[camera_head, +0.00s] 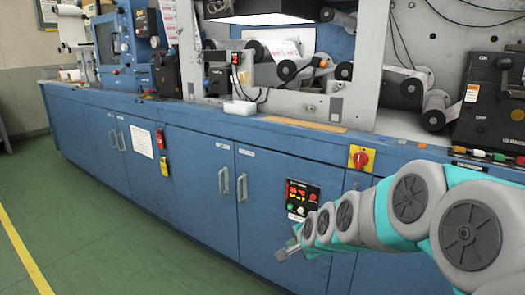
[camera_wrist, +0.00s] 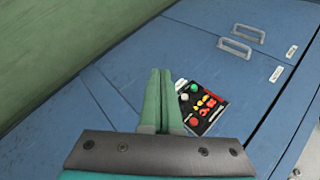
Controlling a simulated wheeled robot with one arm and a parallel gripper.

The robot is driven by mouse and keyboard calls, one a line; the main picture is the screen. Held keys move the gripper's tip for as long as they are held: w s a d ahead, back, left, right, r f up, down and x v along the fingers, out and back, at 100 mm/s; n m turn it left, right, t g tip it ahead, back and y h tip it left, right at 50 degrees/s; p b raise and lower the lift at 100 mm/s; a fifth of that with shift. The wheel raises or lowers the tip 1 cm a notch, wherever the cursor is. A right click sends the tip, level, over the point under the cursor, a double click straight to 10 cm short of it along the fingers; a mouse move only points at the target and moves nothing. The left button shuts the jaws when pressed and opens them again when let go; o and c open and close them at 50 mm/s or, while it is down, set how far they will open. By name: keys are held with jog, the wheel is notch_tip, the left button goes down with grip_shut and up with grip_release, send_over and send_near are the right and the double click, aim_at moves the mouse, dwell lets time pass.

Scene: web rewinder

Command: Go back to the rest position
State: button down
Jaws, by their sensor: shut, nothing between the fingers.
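My gripper (camera_wrist: 160,73) shows in the wrist view with its two green fingers together and nothing between them. My arm reaches in from the right edge. A control panel (camera_head: 299,196) with a red display and buttons is on the cabinet front, just above and beside the gripper. In the wrist view the panel (camera_wrist: 202,105) lies right of the fingertips, partly hidden behind them.
The web rewinder with rollers (camera_head: 290,68) stands on the cabinet. A red rotary switch (camera_head: 361,158) on a yellow plate is above my arm. Door handles (camera_head: 242,187) stick out from the cabinet. The green floor (camera_head: 110,225) at left is clear, with a yellow line (camera_head: 22,250).

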jog(key=s+d+n+g+h, duration=0.1)
jog(key=s+n+g, duration=0.4)
jog(key=s, duration=1.4)
jog(key=s+d+n+g+h, duration=0.1)
jog(key=s+d+n+g, duration=0.3)
jog(key=s, duration=1.5)
jog(key=n+g, duration=0.1)
jog(key=n, duration=0.2)
jog(key=shift+s+d+f+n+h, duration=0.15)
jog(key=shift+s+f+n+h, duration=0.15)
jog(key=shift+s, duration=0.1)
jog(key=shift+d, duration=0.1)
